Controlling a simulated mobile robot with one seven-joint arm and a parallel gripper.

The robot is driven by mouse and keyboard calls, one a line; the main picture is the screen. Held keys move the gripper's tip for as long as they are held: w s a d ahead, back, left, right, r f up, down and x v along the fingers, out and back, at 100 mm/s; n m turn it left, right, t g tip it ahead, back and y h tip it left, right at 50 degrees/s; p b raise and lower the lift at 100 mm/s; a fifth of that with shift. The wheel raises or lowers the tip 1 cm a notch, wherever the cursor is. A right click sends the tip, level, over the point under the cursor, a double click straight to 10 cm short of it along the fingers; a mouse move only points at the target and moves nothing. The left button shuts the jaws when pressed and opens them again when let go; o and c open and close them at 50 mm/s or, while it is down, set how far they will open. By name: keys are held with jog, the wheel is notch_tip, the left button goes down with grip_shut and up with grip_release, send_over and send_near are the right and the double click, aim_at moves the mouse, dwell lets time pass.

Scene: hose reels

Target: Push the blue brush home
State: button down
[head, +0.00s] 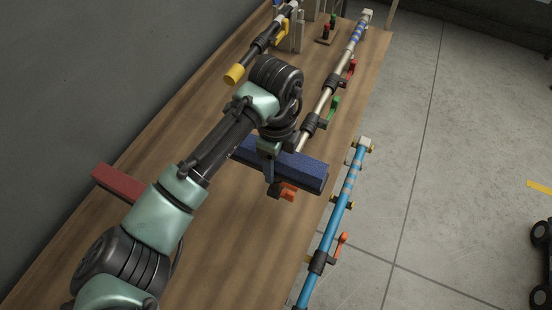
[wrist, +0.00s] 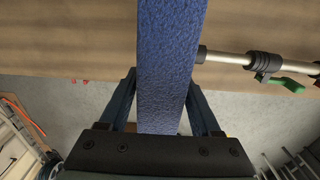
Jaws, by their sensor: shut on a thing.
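The blue brush (head: 305,171) is a long block with a rough blue face and a dark edge, above the wooden table near its right edge. My gripper (head: 268,165) is shut on it. In the wrist view the brush (wrist: 170,60) runs between the two fingers (wrist: 163,112). A silver pole (head: 321,103) with green and red levers points at the brush's far side. In the wrist view its end (wrist: 212,55) meets the brush's right side; how deep it sits is hidden. A small orange piece (head: 289,192) shows at the brush's near side.
A red block (head: 122,184) lies at the table's left. A blue pole (head: 335,220) with an orange lever runs along the right edge. A yellow-ended pole (head: 235,74) is behind my arm, beside the grey wall. Table (head: 215,265) in front is clear.

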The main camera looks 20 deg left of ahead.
jog(key=shift+f, duration=0.15)
grip_release()
notch_tip(320, 180, up, 13)
jog(key=shift+f+b, duration=0.1)
jog(key=shift+b, duration=0.5)
dwell(0.4)
